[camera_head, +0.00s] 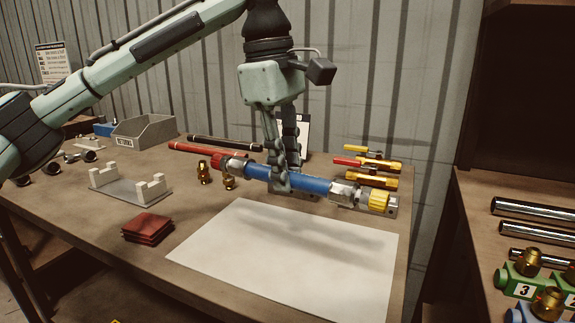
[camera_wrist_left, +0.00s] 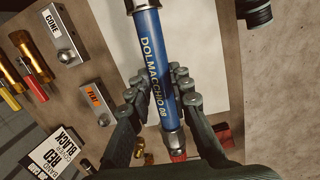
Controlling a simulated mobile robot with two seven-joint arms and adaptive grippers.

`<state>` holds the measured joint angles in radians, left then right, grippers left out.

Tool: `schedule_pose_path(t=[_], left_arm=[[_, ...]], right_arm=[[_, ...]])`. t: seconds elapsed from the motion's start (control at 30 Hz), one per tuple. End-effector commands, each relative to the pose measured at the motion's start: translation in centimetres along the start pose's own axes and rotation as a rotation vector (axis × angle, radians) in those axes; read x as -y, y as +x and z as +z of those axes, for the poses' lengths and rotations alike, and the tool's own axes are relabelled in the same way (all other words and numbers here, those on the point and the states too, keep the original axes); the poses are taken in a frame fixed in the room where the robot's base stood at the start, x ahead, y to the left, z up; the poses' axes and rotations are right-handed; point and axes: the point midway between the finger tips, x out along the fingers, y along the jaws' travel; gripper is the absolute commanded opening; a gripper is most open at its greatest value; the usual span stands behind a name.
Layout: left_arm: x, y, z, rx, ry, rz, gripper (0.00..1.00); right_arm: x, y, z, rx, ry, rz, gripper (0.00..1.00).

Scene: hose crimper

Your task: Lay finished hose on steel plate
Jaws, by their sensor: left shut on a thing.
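The finished hose (camera_head: 300,185) is a blue tube with metal ferrules, a red end at the left and a yellow end at the right. My left gripper (camera_head: 281,186) is shut around its middle and holds it roughly level, with a shadow below. In the left wrist view the hose (camera_wrist_left: 152,50) shows lettering and runs between the fingers of my left gripper (camera_wrist_left: 160,95). The pale, flat steel plate (camera_head: 300,275) lies bare at the table's front right, nearer the camera than the hose. The plate also shows behind the hose in the left wrist view (camera_wrist_left: 215,60). My right gripper is not in view.
Red pads (camera_head: 147,228) are stacked left of the plate. A rack (camera_head: 520,283) stands at right.

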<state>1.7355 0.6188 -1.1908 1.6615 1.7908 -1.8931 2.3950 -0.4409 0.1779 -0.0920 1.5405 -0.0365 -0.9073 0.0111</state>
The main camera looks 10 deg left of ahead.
Motion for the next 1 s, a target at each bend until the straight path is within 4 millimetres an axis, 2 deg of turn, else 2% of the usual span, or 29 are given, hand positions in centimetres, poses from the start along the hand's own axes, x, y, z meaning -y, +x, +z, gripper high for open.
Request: schedule_pose_path(t=[0.17,0.33,0.5,0.7,1.0], left_arm=[[-0.2,-0.1,0.2,0.001,-0.009,-0.058,0.00],[0.0,1.6,-0.1,-0.001,-0.009,-0.061,0.00],[0.2,3.6,-0.4,-0.002,-0.010,-0.061,0.00],[0.3,5.8,-0.6,-0.002,-0.009,-0.060,0.00],[0.6,8.6,-0.9,-0.001,-0.009,-0.060,0.00]], right_arm=[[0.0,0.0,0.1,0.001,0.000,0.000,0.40],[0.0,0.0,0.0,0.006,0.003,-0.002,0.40],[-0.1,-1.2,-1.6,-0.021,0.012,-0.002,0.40],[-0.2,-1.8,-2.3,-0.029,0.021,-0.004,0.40],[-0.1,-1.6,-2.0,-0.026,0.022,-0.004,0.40]])
